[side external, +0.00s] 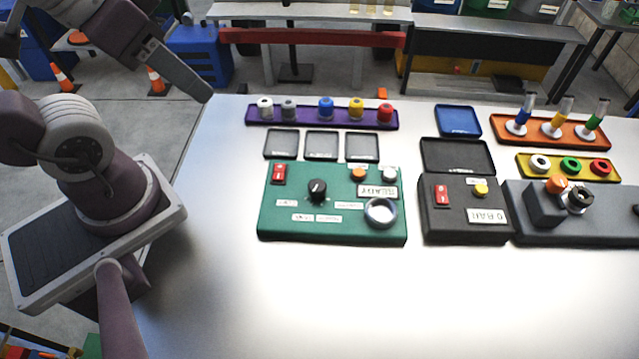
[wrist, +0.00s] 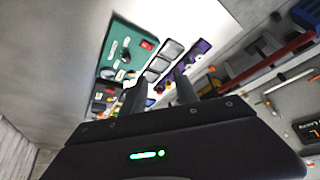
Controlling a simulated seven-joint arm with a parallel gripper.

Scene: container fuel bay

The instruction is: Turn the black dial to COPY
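The black dial (side external: 317,188) is a round knob with a pale mark on top, on the left half of a green panel (side external: 272,228). Several small white labels surround it, too small to read, so I cannot tell which one the dial points to. My gripper (side external: 205,97) is at the upper left in the side view, above the bench's far left edge and well apart from the panel. In the wrist view its two fingers (wrist: 160,92) are spread with nothing between them. The green panel (wrist: 124,32) also shows there, beyond the fingers.
The green panel also bears a red switch (side external: 279,174), a READY plate (side external: 377,191) and a silver ring (side external: 380,212). A dark DRAIN box (side external: 435,225) stands to its right. A purple rack (side external: 305,121) of knobs lies behind. The front bench is clear.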

